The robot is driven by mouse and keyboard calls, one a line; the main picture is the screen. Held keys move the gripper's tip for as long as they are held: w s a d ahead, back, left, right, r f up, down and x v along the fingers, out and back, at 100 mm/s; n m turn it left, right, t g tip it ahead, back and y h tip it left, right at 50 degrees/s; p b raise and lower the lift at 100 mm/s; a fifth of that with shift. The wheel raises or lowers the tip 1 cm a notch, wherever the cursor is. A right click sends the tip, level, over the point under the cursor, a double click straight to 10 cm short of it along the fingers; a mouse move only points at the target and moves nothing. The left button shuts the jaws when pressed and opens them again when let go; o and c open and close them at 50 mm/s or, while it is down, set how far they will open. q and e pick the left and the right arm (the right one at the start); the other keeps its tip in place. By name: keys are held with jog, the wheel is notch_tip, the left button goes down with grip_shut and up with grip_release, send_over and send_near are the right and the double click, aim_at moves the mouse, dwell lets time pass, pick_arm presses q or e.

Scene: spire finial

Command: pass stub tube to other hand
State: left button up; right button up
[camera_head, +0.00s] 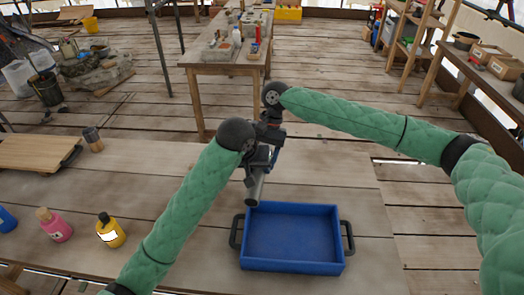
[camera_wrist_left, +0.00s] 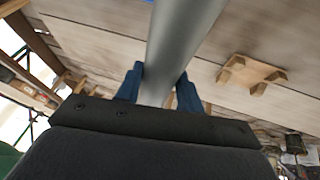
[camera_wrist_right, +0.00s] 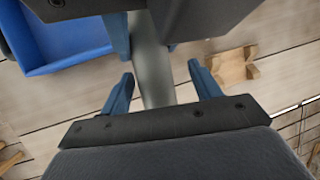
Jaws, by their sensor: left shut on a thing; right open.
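The stub tube (camera_head: 254,191) is a grey cylinder held in the air above the table, near the blue tray's back left corner. My left gripper (camera_wrist_left: 160,82) is shut on it, with a blue finger on each side; the tube (camera_wrist_left: 183,32) runs up out of the left wrist view. My right gripper (camera_wrist_right: 160,72) is open around the tube (camera_wrist_right: 152,72), with a gap on both sides. Part of my left gripper covers the tube's upper part in the right wrist view. In the head view both grippers are close together and the right fingers are mostly hidden.
A blue tray (camera_head: 292,268) with dark handles stands on the table (camera_head: 195,270) below the grippers. Yellow (camera_head: 110,232), pink (camera_head: 54,226) and blue (camera_head: 7,220) bottles, a wooden board (camera_head: 35,152) and a dark-topped cylinder (camera_head: 93,140) stand at left. The table's right side is clear.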

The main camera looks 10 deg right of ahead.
jog(key=c, duration=1.2)
pick_arm(q)
jog(key=o, duration=1.3)
jog(key=shift+c, duration=0.2)
pick_arm(e)
jog(key=shift+c, duration=0.2)
